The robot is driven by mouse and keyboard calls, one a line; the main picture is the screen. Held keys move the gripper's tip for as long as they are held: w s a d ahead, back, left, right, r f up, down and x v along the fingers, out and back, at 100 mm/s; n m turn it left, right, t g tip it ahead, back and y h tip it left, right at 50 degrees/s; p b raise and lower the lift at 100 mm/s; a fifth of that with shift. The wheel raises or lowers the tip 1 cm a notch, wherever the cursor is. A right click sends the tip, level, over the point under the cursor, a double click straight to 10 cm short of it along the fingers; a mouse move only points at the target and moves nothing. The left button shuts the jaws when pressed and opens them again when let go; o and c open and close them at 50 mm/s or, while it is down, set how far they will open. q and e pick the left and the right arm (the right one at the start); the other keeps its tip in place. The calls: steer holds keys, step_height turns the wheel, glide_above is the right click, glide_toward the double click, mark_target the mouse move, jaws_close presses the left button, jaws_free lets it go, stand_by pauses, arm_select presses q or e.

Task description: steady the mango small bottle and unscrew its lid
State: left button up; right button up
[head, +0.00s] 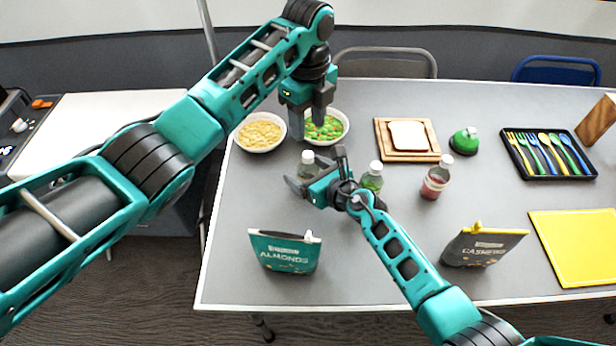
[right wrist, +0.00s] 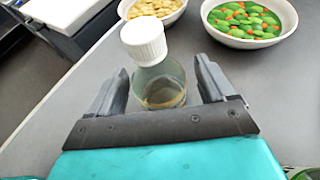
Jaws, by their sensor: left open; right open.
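A small clear bottle with a white lid (head: 308,157) stands at the left-middle of the table. In the right wrist view its body (right wrist: 160,88) holds a yellowish liquid, and its lid (right wrist: 145,41) shows above the body; no label is readable. My right gripper (head: 317,170) is open low at the bottle, with its fingers (right wrist: 162,72) on either side of the body; I cannot tell whether they touch it. My left gripper (head: 309,127) is open, points down and hangs above and behind the lid, apart from it in the picture.
A green bottle (head: 372,180) stands right of my right gripper, and a reddish bottle (head: 434,183) farther right. Behind are bowls of pale food (head: 260,135) and green vegetables (head: 338,118). An almonds bag (head: 285,252) stands in front. A bread board (head: 425,150) lies behind right.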

mark_target(308, 154)
jaws_close()
arm_select(q)
steer(key=m, duration=0.5)
steer(key=shift+m, duration=0.3)
steer(key=m, duration=0.3)
steer(key=shift+f, duration=4)
steer(key=shift+c, duration=0.4)
jaws_close()
